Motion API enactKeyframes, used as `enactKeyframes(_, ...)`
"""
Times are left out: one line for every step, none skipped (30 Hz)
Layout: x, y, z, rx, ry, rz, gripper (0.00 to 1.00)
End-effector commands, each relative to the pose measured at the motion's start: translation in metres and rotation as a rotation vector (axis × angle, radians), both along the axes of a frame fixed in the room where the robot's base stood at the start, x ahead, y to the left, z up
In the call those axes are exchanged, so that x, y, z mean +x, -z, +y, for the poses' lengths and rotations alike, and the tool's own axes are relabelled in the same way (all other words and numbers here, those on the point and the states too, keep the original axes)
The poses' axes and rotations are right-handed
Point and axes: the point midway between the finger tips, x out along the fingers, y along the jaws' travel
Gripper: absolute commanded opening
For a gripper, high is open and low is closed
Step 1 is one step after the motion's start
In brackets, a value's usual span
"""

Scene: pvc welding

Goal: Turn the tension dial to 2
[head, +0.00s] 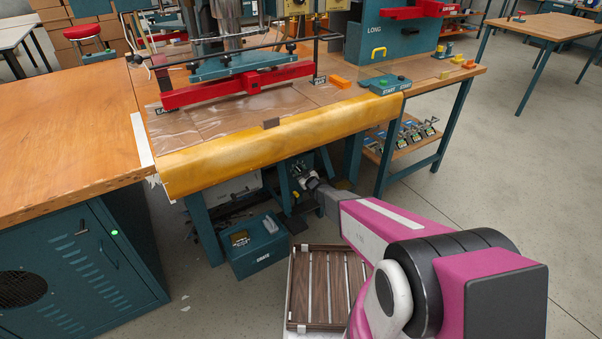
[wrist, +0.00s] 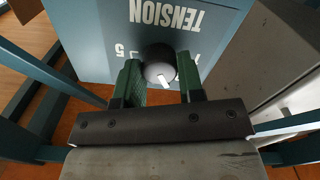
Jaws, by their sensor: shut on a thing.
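The tension dial (wrist: 160,66) is a dark round knob with a white pointer mark, on a blue-grey panel (wrist: 97,42) lettered "TENSION" in the wrist view. The lettering appears upside down. A "5" shows to the left of the dial and another, partly hidden mark to its right. My gripper (wrist: 161,80) has its green fingers on either side of the dial and is shut on it. The white pointer points down and slightly right in the wrist view. In the head view my gripper (head: 312,182) reaches under the workbench to the panel; the dial is too small to read there.
The bench's rounded yellow front edge (head: 270,142) overhangs my gripper. Bench legs (head: 203,228) and a teal box (head: 258,246) stand to the left of it. A slatted brown rack (head: 325,285) is below my arm. Open floor (head: 480,190) lies to the right.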

Motion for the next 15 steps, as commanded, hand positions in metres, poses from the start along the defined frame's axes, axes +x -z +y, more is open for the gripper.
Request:
enactKeyframes(-0.0005,0.0001,0.0,-0.028,0.0,-0.019,0.12)
enactKeyframes(-0.0005,0.0001,0.0001,-0.045,0.0,-0.03,0.12)
enactKeyframes(-0.0005,0.0002,0.0002,-0.066,0.0,-0.045,0.12)
enactKeyframes(-0.0005,0.0002,0.0002,-0.082,0.0,-0.055,0.12)
enactKeyframes(-0.0005,0.0002,0.0002,-0.095,0.0,-0.064,0.12)
enactKeyframes(-0.0006,0.0002,0.0003,-0.114,0.0,-0.077,0.12)
enactKeyframes(-0.0007,0.0002,0.0003,-0.126,0.0,-0.085,0.12)
enactKeyframes(-0.0007,0.0002,0.0003,-0.138,0.0,-0.093,0.12)
enactKeyframes(-0.0007,0.0003,0.0003,-0.15,0.0,-0.101,0.12)
enactKeyframes(-0.0008,0.0003,0.0004,-0.16,0.0,-0.108,0.12)
enactKeyframes(-0.0008,0.0003,0.0004,-0.167,0.0,-0.113,0.12)
enactKeyframes(-0.0007,0.0004,0.0004,-0.177,0.0,-0.12,0.12)
enactKeyframes(-0.0008,0.0003,0.0004,-0.184,0.0,-0.124,0.12)
enactKeyframes(-0.0007,0.0004,0.0004,-0.189,0.0,-0.128,0.12)
enactKeyframes(-0.0008,0.0004,0.0005,-0.195,0.0,-0.132,0.12)
